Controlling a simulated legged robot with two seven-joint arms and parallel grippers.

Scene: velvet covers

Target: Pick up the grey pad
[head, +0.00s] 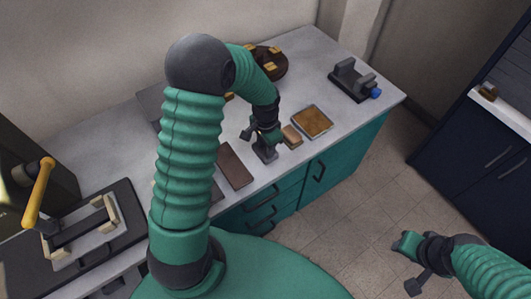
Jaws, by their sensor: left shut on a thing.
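My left gripper (261,133) reaches down over the front part of the worktop and is shut on a small grey piece that looks like the grey pad (265,153). The pad is partly hidden by the fingers, and I cannot tell whether it still touches the worktop. My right gripper (406,265) is at the lower right, over the floor and away from the worktop. Its two fingers are spread with nothing between them.
A small tan block (292,136) and a framed brown pad (312,121) lie right of the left gripper. A brown slab (235,165) lies to its left. A dark vise-like device (352,79) stands at the right end, and a press with a yellow handle (40,193) at left.

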